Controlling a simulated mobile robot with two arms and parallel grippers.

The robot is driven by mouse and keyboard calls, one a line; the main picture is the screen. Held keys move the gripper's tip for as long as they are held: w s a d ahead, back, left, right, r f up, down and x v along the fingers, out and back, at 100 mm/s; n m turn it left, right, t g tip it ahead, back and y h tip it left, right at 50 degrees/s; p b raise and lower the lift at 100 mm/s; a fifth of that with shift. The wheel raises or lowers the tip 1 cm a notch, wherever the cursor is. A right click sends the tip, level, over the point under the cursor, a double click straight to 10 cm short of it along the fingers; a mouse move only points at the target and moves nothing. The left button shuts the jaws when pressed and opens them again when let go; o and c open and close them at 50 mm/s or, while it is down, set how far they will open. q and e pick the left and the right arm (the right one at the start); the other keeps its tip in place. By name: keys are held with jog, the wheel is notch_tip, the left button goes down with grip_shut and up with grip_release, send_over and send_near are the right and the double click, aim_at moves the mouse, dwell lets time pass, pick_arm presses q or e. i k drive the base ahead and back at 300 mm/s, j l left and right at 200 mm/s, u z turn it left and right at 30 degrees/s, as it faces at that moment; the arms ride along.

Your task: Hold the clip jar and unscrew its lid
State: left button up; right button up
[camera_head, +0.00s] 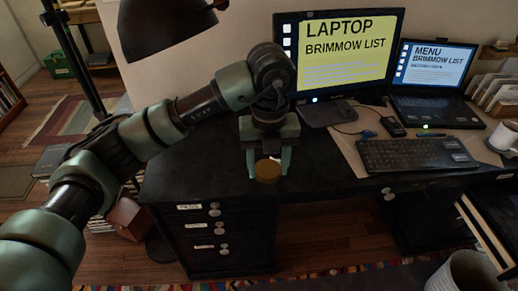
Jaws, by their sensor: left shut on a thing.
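The clip jar (267,171) is on or just above the dark desk, near its front edge; only its round brown top shows clearly. Its body is mostly hidden, and I cannot tell how the lid sits on it. My left gripper (268,168) points down from above, with one green finger on each side of the jar, shut on it. My right gripper is not in view.
A monitor (351,50), a laptop (436,66) and a keyboard (417,154) occupy the desk's right half. A white mug (503,137) stands at the right edge. A dark lamp shade (165,28) hangs at upper left. The desk (205,165) is bare left of the jar.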

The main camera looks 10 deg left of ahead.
aim_at(277, 157)
jog(key=i, duration=1)
